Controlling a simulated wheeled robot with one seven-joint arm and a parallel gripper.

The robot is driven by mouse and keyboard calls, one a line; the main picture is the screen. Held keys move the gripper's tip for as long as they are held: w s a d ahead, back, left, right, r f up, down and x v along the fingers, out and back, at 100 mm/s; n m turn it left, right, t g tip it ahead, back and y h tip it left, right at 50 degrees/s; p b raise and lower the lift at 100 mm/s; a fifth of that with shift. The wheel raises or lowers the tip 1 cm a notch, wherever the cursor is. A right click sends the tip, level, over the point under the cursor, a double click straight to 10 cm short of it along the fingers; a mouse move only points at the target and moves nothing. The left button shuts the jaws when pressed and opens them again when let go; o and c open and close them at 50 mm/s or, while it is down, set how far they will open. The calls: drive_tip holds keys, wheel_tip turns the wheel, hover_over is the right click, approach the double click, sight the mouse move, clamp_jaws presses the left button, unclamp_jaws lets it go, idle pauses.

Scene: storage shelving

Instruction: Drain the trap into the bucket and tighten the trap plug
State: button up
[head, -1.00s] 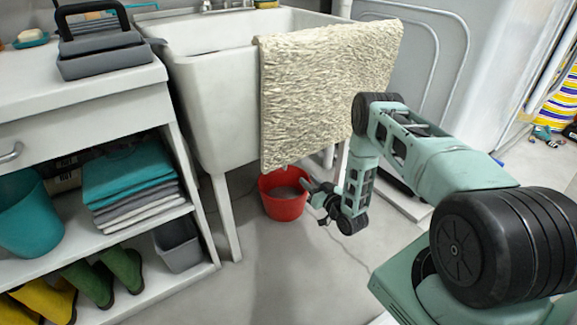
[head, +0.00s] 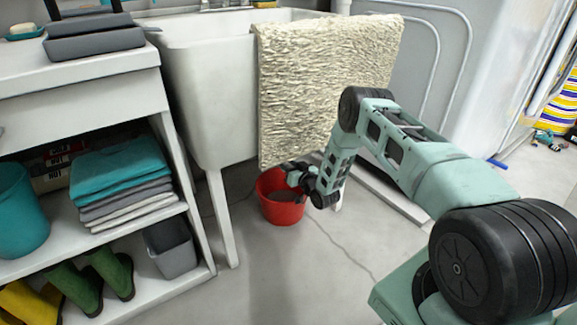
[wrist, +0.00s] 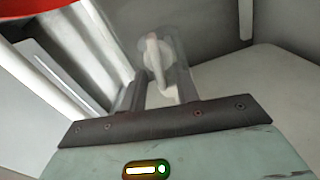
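The red bucket (head: 281,212) stands upright on the floor below the sink, with a greyish inside. My gripper (head: 297,172) is over its right rim, under the hanging mat. In the wrist view my gripper (wrist: 160,80) shows two dark fingers spread apart, with a gap between them. A pale, partly see-through fitting (wrist: 158,50), perhaps the trap with its plug, lies at and beyond the fingertips. I cannot tell if the fingers touch it. The red bucket's edge (wrist: 28,6) shows at the upper left there. The trap is hidden in the head view.
A cream shaggy mat (head: 325,85) hangs over the front of the white sink (head: 205,95) and hides the space beneath. A sink leg (head: 222,220) stands left of the bucket. A shelf unit (head: 185,215) with folded towels (head: 120,175) is farther left. The front floor is clear.

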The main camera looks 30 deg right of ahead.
clamp_jaws()
drive_tip(key=shift+d+m, duration=0.1)
drive_tip(key=shift+m, duration=0.2)
drive_tip(key=shift+d+f+m, duration=0.1)
drive_tip(key=shift+f+m, duration=0.1)
drive_tip(key=shift+m, duration=2.35)
drive_tip(key=shift+d+f+m, duration=0.15)
drive_tip(key=shift+f+m, duration=0.1)
drive_tip(key=shift+m, duration=2.35)
drive_tip(key=shift+d+f+m, duration=0.1)
drive_tip(key=shift+f+m, duration=0.1)
drive_tip(key=shift+m, duration=2.35)
drive_tip(key=shift+s, duration=0.1)
